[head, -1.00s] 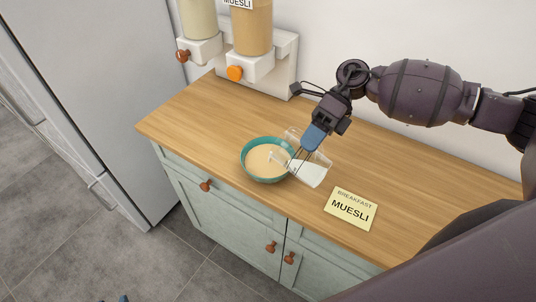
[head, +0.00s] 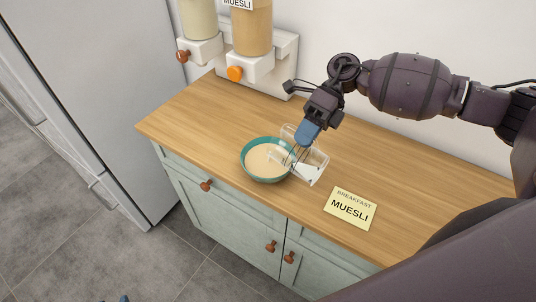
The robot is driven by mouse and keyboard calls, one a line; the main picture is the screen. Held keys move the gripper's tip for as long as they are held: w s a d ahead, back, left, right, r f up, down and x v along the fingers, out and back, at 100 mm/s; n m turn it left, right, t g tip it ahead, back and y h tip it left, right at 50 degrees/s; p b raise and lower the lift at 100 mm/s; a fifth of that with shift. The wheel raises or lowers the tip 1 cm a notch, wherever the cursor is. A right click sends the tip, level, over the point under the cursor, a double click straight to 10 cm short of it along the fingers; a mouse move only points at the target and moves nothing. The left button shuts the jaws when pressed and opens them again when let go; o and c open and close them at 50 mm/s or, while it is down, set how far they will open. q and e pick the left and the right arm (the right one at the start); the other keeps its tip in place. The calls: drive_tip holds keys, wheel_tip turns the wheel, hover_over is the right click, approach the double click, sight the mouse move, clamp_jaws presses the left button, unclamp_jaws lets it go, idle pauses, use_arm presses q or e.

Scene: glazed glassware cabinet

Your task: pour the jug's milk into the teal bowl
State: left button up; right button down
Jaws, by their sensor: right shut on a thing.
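The teal bowl (head: 247,173) stands on the wooden counter and holds a beige filling. The clear jug (head: 316,160) is tilted well over to the left, its mouth end over the bowl's right rim. Some white milk (head: 309,172) shows low in the jug. My right gripper (head: 301,143) is shut on the jug from above, at its upper side; the fingers partly hide the jug's mouth. I cannot make out a stream of milk clearly. My left gripper is not in view.
A yellow card reading "BREAKFAST MUESLI" (head: 350,208) lies on the counter (head: 205,115) right of the bowl. Two dispensers stand at the back, one with an orange knob (head: 235,73). A fridge (head: 85,100) is at the left. The counter's left end is clear.

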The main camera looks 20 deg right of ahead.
drive_tip(key=shift+w+a+r+m+p, duration=0.3)
drive_tip(key=shift+w+r, duration=0.1)
drive_tip(key=shift+w, duration=0.05)
idle(0.4)
